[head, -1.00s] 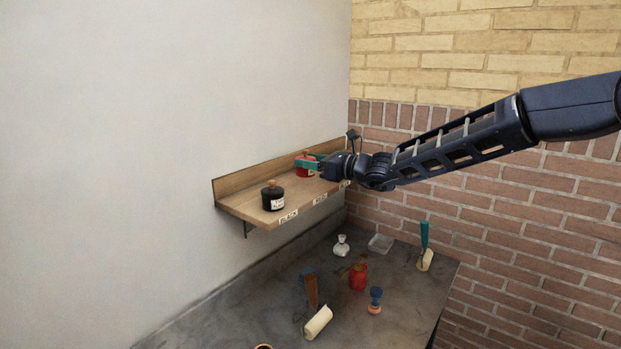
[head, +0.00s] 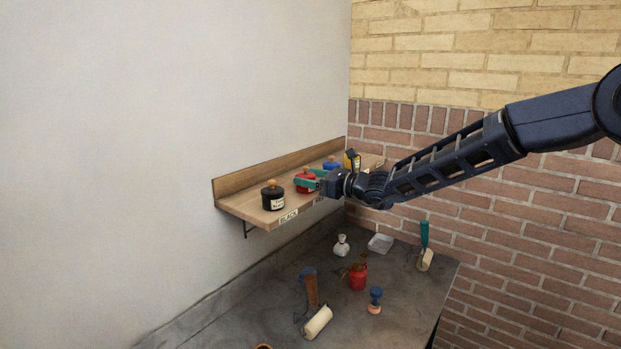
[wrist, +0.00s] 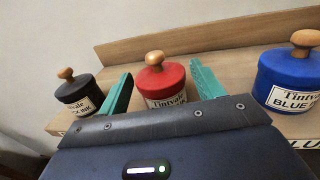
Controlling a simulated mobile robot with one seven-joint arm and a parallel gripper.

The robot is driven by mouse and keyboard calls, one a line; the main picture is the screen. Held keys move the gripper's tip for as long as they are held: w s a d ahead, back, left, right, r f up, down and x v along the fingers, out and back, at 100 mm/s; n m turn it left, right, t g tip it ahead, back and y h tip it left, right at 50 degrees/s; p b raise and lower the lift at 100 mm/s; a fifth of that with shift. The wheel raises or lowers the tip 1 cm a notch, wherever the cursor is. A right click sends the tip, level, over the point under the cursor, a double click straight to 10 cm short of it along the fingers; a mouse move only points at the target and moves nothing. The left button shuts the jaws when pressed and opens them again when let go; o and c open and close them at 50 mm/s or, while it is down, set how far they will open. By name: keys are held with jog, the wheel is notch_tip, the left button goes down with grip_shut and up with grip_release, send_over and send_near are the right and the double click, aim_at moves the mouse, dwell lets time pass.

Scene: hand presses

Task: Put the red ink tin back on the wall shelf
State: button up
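The red ink tin (head: 304,174), with a round wooden knob, stands upright on the wall shelf (head: 243,205), between the black tin (head: 273,198) and the blue tin (head: 331,164). In the wrist view the red tin (wrist: 161,80) sits between the two green fingers of my gripper (wrist: 162,82). A narrow gap shows on each side of it, so the fingers look open around it. In the head view my gripper (head: 307,184) reaches in from the right and partly covers the tin. The tin's lower front is hidden by my gripper in the wrist view.
The bench (head: 240,325) below holds a red can (head: 358,278), a blue-topped stamp (head: 375,300), a roller (head: 318,322), a white bottle (head: 341,246) and a clear tray (head: 380,243).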

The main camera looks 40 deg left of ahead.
jog(key=shift+r, duration=0.1)
jog(key=shift+d, duration=0.2)
jog(key=w+d, duration=0.2)
jog(key=d, duration=0.9)
jog(key=shift+d, duration=0.25)
jog(key=w+d+n+t+h, duration=0.1)
jog(key=d+n+h, duration=0.25)
jog(key=d, duration=0.85)
jog(key=w+d+f+n+t+h, duration=0.15)
jog(key=d+n, duration=0.35)
jog(key=d, duration=0.6)
jog(key=w+d+n+t+h, duration=0.1)
jog(key=d+n+h, duration=0.3)
jog(key=d, duration=0.8)
jog(key=s+d+f+n+t+h, duration=0.1)
jog(key=s+d+h, duration=0.1)
jog(key=d, duration=0.9)
jog(key=s+d+n+t+h, duration=0.1)
jog(key=d+h, duration=0.3)
jog(key=d, duration=0.7)
jog(key=s+d+f+n+t+h, duration=0.1)
jog(key=s+d, duration=0.3)
jog(key=d, duration=0.7)
jog(key=shift+f+t+h, duration=0.35)
jog(key=shift+t+h, duration=0.3)
jog(key=shift+h, duration=0.25)
